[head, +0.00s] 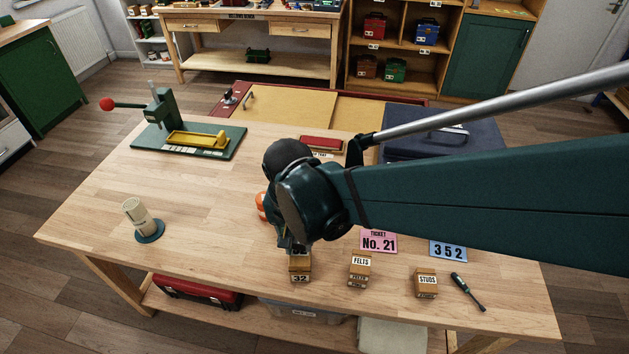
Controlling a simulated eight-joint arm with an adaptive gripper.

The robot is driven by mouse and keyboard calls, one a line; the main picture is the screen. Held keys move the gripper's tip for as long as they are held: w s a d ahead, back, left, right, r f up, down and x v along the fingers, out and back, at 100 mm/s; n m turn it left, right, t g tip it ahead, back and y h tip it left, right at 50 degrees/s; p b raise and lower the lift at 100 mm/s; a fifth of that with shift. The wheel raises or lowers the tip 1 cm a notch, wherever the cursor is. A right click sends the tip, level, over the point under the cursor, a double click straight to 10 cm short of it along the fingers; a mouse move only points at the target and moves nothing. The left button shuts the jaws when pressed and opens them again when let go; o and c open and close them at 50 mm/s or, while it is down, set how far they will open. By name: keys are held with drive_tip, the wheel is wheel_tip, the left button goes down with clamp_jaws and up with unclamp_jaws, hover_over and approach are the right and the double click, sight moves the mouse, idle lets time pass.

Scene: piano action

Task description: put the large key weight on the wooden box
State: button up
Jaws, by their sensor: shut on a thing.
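My gripper (295,248) is at the near side of the workbench, pointing down just behind and over a small wooden box labelled 32 (300,271). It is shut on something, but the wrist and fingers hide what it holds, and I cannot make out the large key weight. Whether the gripper or its load touches the box labelled 32 cannot be told. Two similar wooden boxes stand to the right, one labelled FELTS (360,269) and one labelled STUDS (426,284). An orange thing (261,206) is partly hidden behind my wrist.
A green press (188,140) with a yellow tray stands at the back left of the workbench (205,218). A cream cylinder (138,216) stands at left. Pink and blue tickets (378,241) and a screwdriver (467,291) lie at right. The left middle is clear.

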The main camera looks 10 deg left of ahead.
drive_tip(key=shift+f, duration=0.15)
drive_tip(key=o, duration=0.9)
drive_tip(key=shift+o, duration=0.2)
wheel_tip(320, 180, up, 12)
drive_tip(key=s+p, duration=0.1)
drive_tip(key=p, duration=0.2)
drive_tip(key=shift+s, duration=0.25)
idle(0.4)
drive_tip(key=d+r+t, duration=0.2)
drive_tip(key=d+t, duration=0.1)
drive_tip(key=d, duration=1.4)
drive_tip(key=d+r+t, duration=0.2)
drive_tip(key=d, duration=1.6)
drive_tip(key=shift+w+t, duration=0.4)
